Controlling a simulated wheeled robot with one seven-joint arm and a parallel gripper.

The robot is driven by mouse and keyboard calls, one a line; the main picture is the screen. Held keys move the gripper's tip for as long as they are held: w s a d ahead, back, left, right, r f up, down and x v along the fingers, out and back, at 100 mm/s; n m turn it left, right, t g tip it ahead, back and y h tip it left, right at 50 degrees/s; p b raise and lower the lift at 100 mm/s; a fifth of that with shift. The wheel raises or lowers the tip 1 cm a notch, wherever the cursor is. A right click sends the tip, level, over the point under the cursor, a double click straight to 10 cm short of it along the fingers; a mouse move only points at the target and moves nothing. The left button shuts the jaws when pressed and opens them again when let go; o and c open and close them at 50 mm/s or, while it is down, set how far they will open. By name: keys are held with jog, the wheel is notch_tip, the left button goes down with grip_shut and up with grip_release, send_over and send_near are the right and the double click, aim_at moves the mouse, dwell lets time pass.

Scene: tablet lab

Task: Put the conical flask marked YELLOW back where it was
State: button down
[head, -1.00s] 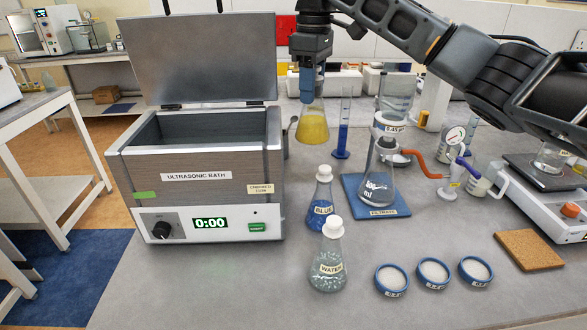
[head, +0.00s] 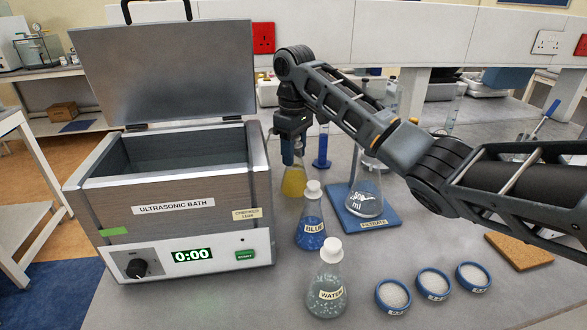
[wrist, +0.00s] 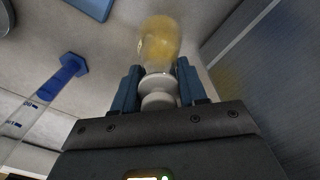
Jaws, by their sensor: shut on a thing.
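The conical flask with yellow liquid (head: 294,181) is upright at the right side of the ultrasonic bath, behind the BLUE flask. My gripper (head: 293,152) is above it, with its blue fingers shut on the flask's neck. In the wrist view my gripper (wrist: 157,88) has a finger on each side of the pale neck and stopper, and the yellow flask (wrist: 160,42) extends beyond the fingertips. Its base is at or close to the bench; I cannot tell whether it touches. No label on it can be read.
The open ultrasonic bath (head: 172,206) stands close on the left. The BLUE flask (head: 310,222) and WATER flask (head: 327,290) are in front. A blue measuring cylinder (head: 322,150) stands behind right, and the filter flask (head: 365,195) sits on a blue mat (head: 384,222). Three small dishes (head: 433,284) are front right.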

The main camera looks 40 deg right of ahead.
jog(key=shift+f+b, duration=1.75)
jog(key=shift+f, duration=0.1)
jog(key=shift+r, duration=0.1)
jog(key=c, duration=0.6)
grip_release()
notch_tip(320, 180, up, 10)
jog(key=p, duration=0.5)
jog(key=shift+r, duration=1)
